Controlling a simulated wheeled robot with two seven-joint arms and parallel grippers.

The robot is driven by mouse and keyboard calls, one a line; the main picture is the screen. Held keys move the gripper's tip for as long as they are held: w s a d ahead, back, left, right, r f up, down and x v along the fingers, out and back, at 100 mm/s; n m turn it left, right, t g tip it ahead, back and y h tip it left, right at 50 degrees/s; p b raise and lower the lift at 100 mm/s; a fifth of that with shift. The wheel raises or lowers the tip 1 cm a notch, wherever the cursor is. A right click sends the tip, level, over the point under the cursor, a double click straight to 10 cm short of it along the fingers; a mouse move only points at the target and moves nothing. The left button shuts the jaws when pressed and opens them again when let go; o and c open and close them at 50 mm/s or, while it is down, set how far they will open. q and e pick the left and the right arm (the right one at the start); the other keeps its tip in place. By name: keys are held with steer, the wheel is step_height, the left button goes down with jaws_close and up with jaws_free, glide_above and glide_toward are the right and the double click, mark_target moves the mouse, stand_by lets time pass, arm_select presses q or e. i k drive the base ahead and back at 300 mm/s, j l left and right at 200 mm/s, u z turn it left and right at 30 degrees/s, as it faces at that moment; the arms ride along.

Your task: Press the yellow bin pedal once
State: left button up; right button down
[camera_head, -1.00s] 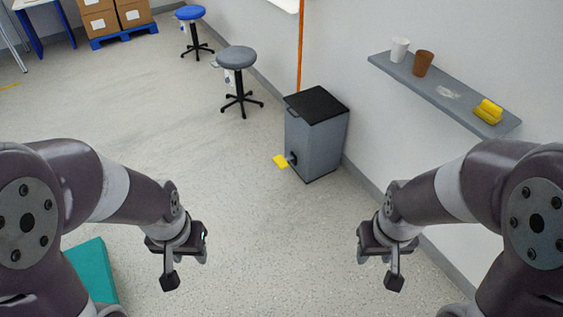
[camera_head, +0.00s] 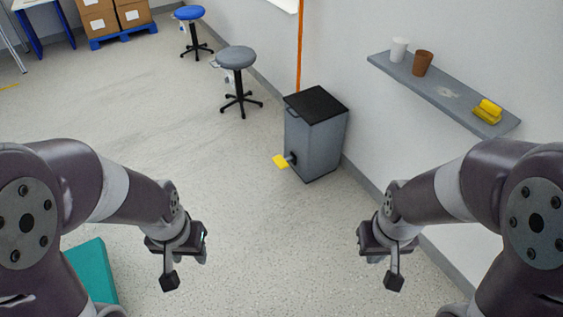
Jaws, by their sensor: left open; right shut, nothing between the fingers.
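The yellow pedal (camera_head: 280,161) sticks out low on the left side of the grey bin (camera_head: 310,148), close to the floor. The bin stands upright against the wall with its black lid (camera_head: 316,104) closed. My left gripper (camera_head: 170,281) hangs open and empty in front of the bin and to its left, well apart from it. My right gripper (camera_head: 394,282) hangs shut and empty in front of the bin and to its right. Neither gripper touches the pedal or the bin.
A grey stool (camera_head: 237,60) and a blue stool (camera_head: 190,14) stand behind the bin along the wall. A wall shelf (camera_head: 440,92) holds a white cup (camera_head: 399,49), a brown cup (camera_head: 422,63) and a yellow item (camera_head: 487,111). The floor left of the bin is clear.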

mark_target(280, 163)
steer(key=i+j+u, duration=0.15)
steer(key=i+j, duration=0.15)
steer(key=i, duration=1.2)
steer(key=i+j+u, duration=0.15)
steer(key=i, duration=1.35)
